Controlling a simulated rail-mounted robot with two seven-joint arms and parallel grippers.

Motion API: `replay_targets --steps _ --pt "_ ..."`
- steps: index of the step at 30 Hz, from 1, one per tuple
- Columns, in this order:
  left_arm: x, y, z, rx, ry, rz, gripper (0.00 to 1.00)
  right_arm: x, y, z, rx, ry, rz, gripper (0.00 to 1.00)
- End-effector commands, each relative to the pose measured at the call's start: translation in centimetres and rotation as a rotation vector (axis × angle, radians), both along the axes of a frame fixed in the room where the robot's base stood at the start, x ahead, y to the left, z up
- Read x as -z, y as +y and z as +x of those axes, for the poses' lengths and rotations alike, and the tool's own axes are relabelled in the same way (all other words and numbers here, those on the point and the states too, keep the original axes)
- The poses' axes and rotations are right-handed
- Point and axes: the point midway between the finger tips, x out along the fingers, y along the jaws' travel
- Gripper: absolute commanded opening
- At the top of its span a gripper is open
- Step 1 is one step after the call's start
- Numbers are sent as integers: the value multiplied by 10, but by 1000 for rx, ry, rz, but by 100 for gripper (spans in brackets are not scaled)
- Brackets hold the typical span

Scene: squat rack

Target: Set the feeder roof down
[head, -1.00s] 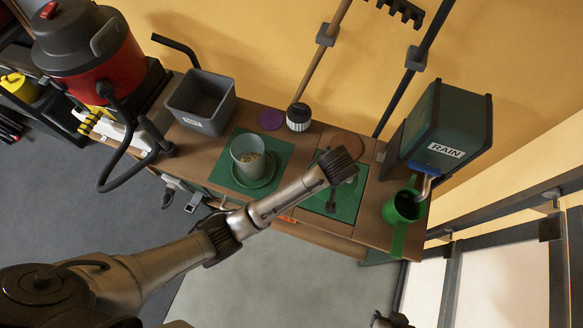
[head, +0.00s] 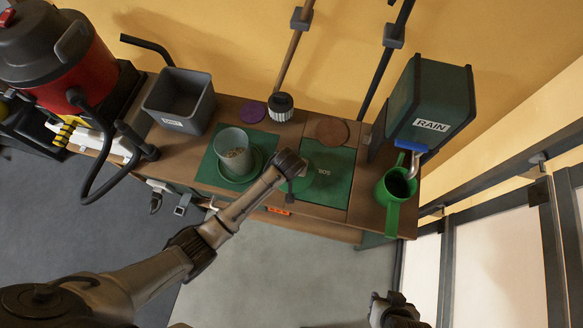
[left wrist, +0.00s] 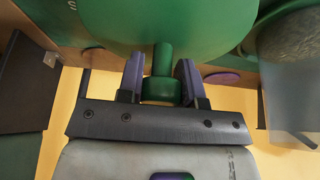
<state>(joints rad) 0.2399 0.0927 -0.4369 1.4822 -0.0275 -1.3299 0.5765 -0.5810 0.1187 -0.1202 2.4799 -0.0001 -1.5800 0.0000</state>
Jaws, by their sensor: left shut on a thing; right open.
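The feeder roof is a green disc with a green knob; its disc (left wrist: 160,20) fills the top of the left wrist view. My left gripper (left wrist: 161,88) is shut on the knob. In the head view the roof (head: 303,181) is partly hidden under my left wrist, near the left edge of the right green mat (head: 332,185). The feeder (head: 233,150), a grey see-through cup with seed, stands on a green dish on the left green mat (head: 207,170). The roof is to the right of the feeder. My right gripper (head: 386,300) is open and empty, low in the head view.
A grey bin (head: 180,100), a purple disc (head: 252,111), a white-and-black jar (head: 280,106) and a brown disc (head: 332,131) are on the bench. At right are a RAIN tank (head: 432,105) and a green jug (head: 394,188). A red vacuum (head: 62,60) stands at left.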

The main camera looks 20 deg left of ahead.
Motion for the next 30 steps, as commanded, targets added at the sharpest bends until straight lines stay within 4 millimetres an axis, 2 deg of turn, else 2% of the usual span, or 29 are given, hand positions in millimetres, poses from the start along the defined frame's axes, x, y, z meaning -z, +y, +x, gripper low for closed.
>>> replay_targets --steps 5,15,29,30 --pt "5 7 2 0 0 -1 8 1 0 0 0 0 0 43" --pt "41 7 1 1 0 0 8 6 0 0 0 0 0 43" --pt "46 7 1 0 0 -1 8 7 -1 0 -1 0 -2 43" --pt "47 7 1 0 0 0 34 7 -1 0 -1 0 -2 43"
